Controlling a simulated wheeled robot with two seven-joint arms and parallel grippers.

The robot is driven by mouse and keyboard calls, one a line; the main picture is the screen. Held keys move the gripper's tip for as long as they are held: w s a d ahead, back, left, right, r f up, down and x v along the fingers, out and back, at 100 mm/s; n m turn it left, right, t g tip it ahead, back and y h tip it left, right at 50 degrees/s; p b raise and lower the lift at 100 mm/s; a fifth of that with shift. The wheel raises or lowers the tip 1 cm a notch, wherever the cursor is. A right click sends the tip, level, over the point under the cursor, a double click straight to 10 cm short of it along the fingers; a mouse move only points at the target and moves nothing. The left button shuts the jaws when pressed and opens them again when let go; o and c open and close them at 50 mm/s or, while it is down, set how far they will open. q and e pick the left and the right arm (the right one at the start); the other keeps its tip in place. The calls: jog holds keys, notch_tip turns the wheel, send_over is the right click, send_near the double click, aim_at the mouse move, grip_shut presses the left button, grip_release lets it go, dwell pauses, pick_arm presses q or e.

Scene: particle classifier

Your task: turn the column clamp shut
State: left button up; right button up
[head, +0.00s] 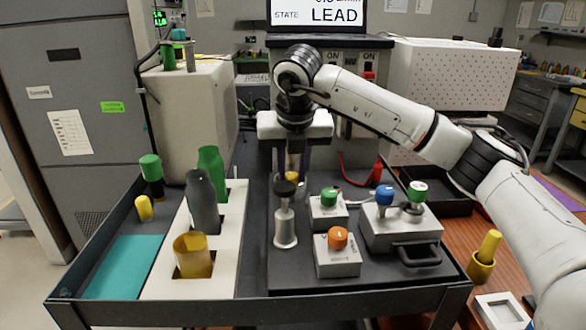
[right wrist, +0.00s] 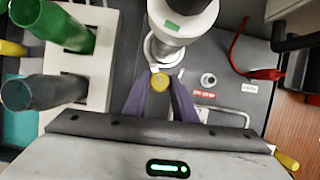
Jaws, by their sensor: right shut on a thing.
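My right gripper (head: 291,172) reaches down over the back of the dark cart top, with its arm coming in from the right. In the right wrist view its two purple fingers (right wrist: 160,92) are shut on a small yellow knob (right wrist: 159,81). The knob sits at the near edge of a pale ring-like clamp (right wrist: 160,50) beside a white column (right wrist: 184,18) with a green label. In the head view the knob shows as a yellow patch (head: 292,165) between the fingers, and the gripper body hides most of the clamp. My left gripper is out of view.
A black-topped metal post (head: 285,225) and boxes with green, orange (head: 337,239) and blue knobs stand in front of the gripper. A white rack (head: 160,275) with green, grey and amber bottles is at left. A red-handled cable (head: 377,173) lies at right.

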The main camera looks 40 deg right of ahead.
jog(key=m+g+h+p, duration=0.1)
jog(key=m, duration=0.3)
jog(key=shift+w+a+r, duration=0.1)
jog(key=shift+m+g+h, duration=0.3)
jog(key=shift+m+h, duration=0.1)
jog(key=shift+m, duration=0.5)
jog(key=o, duration=0.8)
jog(key=shift+c, duration=0.2)
